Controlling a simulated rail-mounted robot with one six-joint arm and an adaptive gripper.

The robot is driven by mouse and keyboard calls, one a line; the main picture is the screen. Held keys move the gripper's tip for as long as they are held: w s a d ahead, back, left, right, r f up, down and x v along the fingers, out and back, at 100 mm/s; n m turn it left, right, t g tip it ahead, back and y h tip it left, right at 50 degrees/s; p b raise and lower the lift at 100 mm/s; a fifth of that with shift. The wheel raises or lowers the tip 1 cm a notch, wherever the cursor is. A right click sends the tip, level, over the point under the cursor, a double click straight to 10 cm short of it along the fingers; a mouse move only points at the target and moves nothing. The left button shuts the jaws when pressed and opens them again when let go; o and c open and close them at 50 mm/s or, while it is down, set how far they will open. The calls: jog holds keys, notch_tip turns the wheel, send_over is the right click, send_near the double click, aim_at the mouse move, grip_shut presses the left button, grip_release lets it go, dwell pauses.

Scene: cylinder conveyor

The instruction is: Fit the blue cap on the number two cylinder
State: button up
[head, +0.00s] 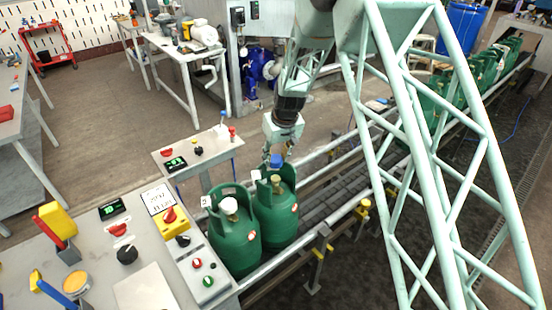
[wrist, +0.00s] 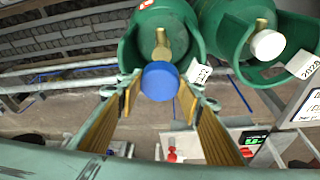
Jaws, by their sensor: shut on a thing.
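Two green cylinders stand side by side on the conveyor. The left cylinder (head: 235,245) has a white cap (head: 229,205) on its valve. The right cylinder (head: 278,222) has a bare brass valve (head: 277,182). My gripper (head: 277,154) is above the right cylinder, shut on the blue cap (head: 275,161). In the wrist view the blue cap (wrist: 160,81) sits between my fingertips, in front of the brass valve (wrist: 161,47); I cannot tell if they touch. White tags hang on both collars, but I cannot read a cylinder number for certain.
A control desk (head: 140,287) with knobs and buttons is at the front left. A small panel table (head: 205,152) stands behind the cylinders. The conveyor rail (head: 335,220) runs to the back right, where several more green cylinders (head: 480,75) stand. A lattice frame crosses the right side.

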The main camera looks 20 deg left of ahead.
jog(key=shift+f+b, duration=0.15)
jog(key=shift+b, duration=0.25)
jog(key=shift+f, duration=0.15)
jog(key=b, duration=0.4)
send_over(276, 178)
jog(key=shift+s+d+f, duration=0.1)
jog(key=shift+s+f, duration=0.05)
jog(key=shift+f, duration=1.15)
jog(key=shift+s+f, duration=0.1)
jog(key=shift+f, duration=1.2)
jog(key=shift+p, duration=0.3)
jog(key=shift+b, duration=0.65)
jog(key=shift+f+b, duration=1.45)
jog(key=shift+f, duration=0.85)
dwell(1.1)
